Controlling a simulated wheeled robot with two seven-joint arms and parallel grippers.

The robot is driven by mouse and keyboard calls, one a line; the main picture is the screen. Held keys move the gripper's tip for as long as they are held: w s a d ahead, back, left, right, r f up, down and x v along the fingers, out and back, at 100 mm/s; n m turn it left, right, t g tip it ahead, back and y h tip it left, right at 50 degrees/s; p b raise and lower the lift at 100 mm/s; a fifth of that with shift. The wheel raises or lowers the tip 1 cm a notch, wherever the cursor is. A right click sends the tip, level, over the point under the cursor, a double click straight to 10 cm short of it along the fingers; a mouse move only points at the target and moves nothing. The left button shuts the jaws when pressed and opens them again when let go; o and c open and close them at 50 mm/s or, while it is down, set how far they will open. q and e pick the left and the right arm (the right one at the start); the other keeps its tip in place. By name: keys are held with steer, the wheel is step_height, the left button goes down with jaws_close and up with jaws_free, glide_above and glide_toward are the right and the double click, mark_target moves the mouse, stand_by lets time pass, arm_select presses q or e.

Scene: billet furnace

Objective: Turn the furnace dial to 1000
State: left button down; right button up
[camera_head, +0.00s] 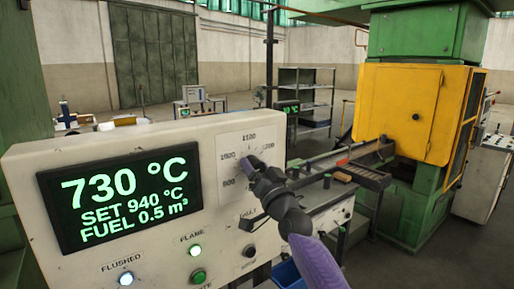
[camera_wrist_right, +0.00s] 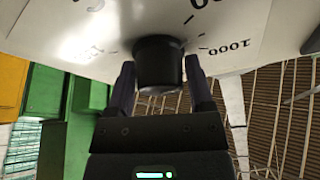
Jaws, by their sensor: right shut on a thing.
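The furnace dial (camera_wrist_right: 158,64) is a round black knob on a pale scale plate; the mark 1000 shows to its right in the right wrist view. My right gripper (camera_wrist_right: 160,88) is shut on the dial, one finger on each side. In the head view my right gripper (camera_head: 255,165) reaches the scale plate (camera_head: 232,150) and hides most of the knob; the pointer cannot be made out. The display (camera_head: 122,195) reads 730 °C, SET 940 °C, FUEL 0.5 m³. My left gripper is not in view.
Below the dial, the white panel (camera_head: 150,262) carries a lit FLUSHED lamp (camera_head: 126,278), a lit FLAME lamp (camera_head: 195,250), a green button (camera_head: 198,276) and a black knob (camera_head: 249,251). A workbench (camera_head: 330,205) and a yellow-and-green press (camera_head: 405,110) stand behind to the right.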

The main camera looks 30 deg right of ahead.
steer(key=m+g+h+p, duration=0.1)
steer(key=m+p, duration=0.2)
steer(key=m+h+p, duration=0.1)
steer(key=m+p, duration=0.2)
steer(key=shift+r+m+g+h+p, duration=0.2)
steer(key=shift+m+g+h+p, duration=0.2)
steer(key=shift+f+m+g+p, duration=0.2)
steer(key=shift+m+g+p, duration=0.2)
steer(key=shift+m+p, duration=0.8)
steer(key=o, duration=1.3)
steer(key=shift+c, duration=0.2)
steer(key=shift+s, duration=0.1)
steer(key=v, duration=0.9)
steer(key=shift+s+a+p, duration=0.25)
steer(key=shift+s+p, duration=0.05)
steer(key=shift+p, duration=0.05)
steer(key=shift+f, duration=0.15)
